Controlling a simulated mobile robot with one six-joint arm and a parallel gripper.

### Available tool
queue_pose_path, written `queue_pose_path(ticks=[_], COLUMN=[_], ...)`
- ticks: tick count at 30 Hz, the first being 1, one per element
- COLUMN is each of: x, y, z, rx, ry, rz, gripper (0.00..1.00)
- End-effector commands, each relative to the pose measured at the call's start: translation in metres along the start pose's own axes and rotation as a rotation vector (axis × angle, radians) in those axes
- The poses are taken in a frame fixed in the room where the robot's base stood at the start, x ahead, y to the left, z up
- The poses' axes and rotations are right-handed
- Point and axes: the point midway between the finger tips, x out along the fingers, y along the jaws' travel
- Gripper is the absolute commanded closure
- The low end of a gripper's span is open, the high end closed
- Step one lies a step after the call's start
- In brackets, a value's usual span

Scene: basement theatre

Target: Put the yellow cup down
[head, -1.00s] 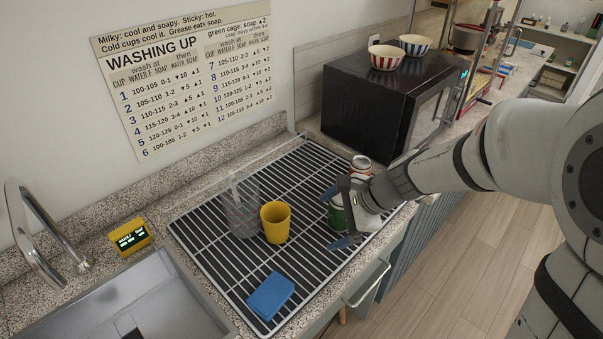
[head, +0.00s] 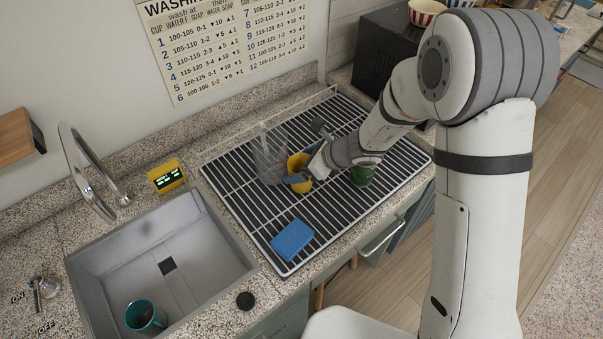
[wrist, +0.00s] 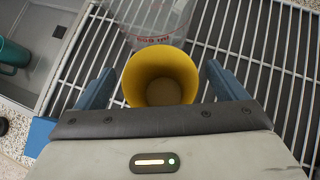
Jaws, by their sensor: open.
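The yellow cup (head: 294,163) stands upright on the black-and-white drying rack (head: 246,222), just right of a clear measuring jug. In the wrist view the cup (wrist: 161,72) shows its open mouth and looks empty. My gripper (wrist: 160,88) is open, with one blue finger on each side of the cup and a visible gap at both sides. In the head view my gripper (head: 308,156) reaches the cup from the right and hides part of it.
The clear jug (head: 270,155) stands close beside the cup. A blue sponge (head: 292,239) lies at the rack's front, and a green container (head: 362,176) stands to the right. The sink (head: 215,250) at left holds a teal mug (head: 145,317).

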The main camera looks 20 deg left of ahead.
Motion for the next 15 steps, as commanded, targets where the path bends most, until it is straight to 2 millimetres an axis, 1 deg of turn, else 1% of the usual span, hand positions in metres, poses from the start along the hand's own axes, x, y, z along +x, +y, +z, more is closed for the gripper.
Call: queue_pose_path(ticks=[3, 9, 15], x=[0.0061, 0.0064, 0.0062], y=[0.0, -0.0002, -0.0001], z=[0.0002, 0.0, -0.0001], rx=[-0.001, -0.001, -0.001], ry=[0.0, 0.0, 0.0], rz=[0.0, -0.001, -0.001], gripper=[0.08, 0.08, 0.25])
